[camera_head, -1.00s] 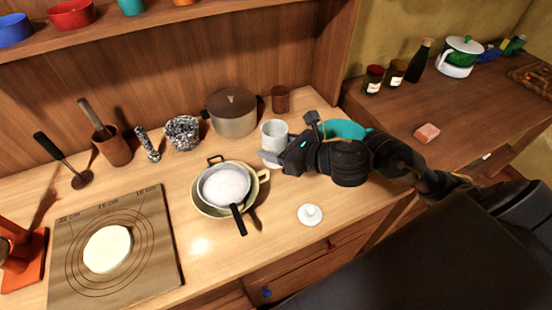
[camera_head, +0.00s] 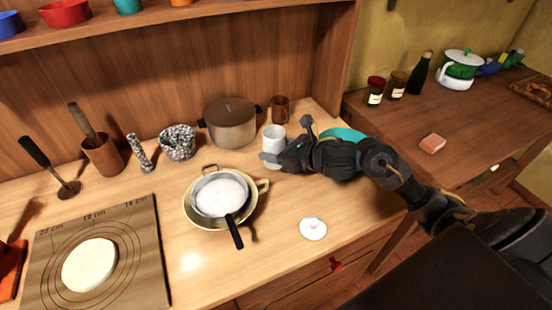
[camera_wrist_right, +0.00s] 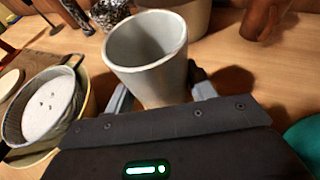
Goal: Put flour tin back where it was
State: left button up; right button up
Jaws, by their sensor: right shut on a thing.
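The flour tin (camera_head: 274,137) is a pale grey-white open cup. A white lid with a knob (camera_head: 313,228) lies apart on the counter, nearer the front edge. My left gripper is not in view.
A sieve of white powder (camera_head: 219,196) rests over a cream bowl (camera_head: 253,208) left of the tin. A brown pot (camera_head: 230,124) and a brown cup (camera_head: 280,109) stand behind. A teal bowl (camera_head: 343,135) is partly hidden by my right arm. A pastry board with dough (camera_head: 148,262) lies left.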

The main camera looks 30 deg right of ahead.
notch_tip(320, 180, down, 3)
jog(key=shift+w+d+f, duration=0.1)
jog(key=shift+w+f, duration=0.05)
jog(key=shift+f, duration=0.05)
jog(key=shift+f, duration=0.2)
jog(key=o, duration=1.2)
jog(key=shift+r, duration=0.1)
